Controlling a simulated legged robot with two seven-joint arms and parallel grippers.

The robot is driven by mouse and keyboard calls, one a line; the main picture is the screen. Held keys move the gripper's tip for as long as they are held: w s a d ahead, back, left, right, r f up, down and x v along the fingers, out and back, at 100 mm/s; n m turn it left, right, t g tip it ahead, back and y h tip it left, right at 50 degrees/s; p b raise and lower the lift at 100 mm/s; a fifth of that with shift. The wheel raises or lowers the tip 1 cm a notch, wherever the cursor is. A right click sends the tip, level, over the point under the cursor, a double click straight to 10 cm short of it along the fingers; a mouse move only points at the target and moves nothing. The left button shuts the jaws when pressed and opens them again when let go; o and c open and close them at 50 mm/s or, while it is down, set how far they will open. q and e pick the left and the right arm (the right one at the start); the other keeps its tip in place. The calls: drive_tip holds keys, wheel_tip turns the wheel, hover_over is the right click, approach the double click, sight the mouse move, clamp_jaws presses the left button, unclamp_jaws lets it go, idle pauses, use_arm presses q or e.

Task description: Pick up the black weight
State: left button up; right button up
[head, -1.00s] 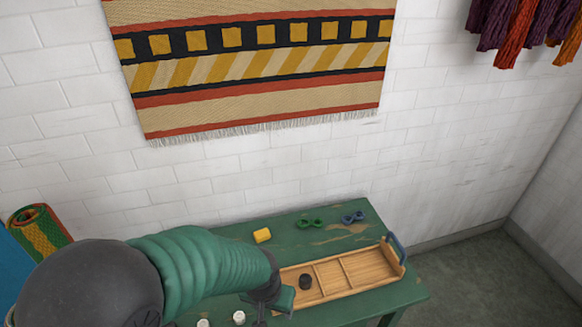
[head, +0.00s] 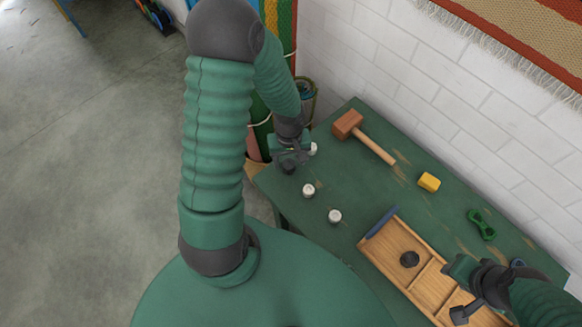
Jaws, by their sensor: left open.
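The black weight (head: 409,259) is a small dark cylinder standing in the left end compartment of the wooden tray (head: 383,266). My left gripper (head: 290,158) is open at the far left end of the table, well away from this weight. A white-topped piece (head: 313,149) shows right beside it, partly hidden. A dark shape at its fingers is too small to tell apart from the gripper. My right gripper (head: 462,290) is over the tray, to the right of the weight and apart from it; its jaw opening is unclear.
Two white-topped pieces (head: 308,190) (head: 335,216) stand on the green table (head: 340,185) left of the tray. A wooden mallet (head: 362,135), a yellow block (head: 429,182) and a green figure-eight skein (head: 481,224) lie along the wall side.

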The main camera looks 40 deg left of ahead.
sight(288, 164)
use_arm(q)
drive_tip(key=f, duration=0.1)
drive_tip(key=a+f, duration=0.1)
drive_tip(key=f, duration=0.1)
drive_tip(key=shift+s+f+b, duration=0.15)
drive_tip(key=shift+f+b, duration=0.15)
drive_tip(key=shift+a+f, duration=0.15)
drive_tip(key=shift+f, duration=0.15)
drive_tip(key=shift+w, duration=0.3)
drive_tip(key=shift+d, duration=0.2)
drive_tip(key=shift+d+r, duration=0.15)
drive_tip(key=shift+d, duration=0.1)
drive_tip(key=shift+c, duration=1.1)
drive_tip(key=shift+s+d+r, duration=0.15)
drive_tip(key=shift+d, duration=0.05)
drive_tip(key=c, duration=0.5)
drive_tip(key=shift+c, duration=1.1)
drive_tip(key=shift+a, duration=0.3)
clamp_jaws()
use_arm(e)
drive_tip(key=shift+s+a+f, duration=0.25)
drive_tip(key=shift+a+f, duration=0.1)
drive_tip(key=shift+a, duration=0.05)
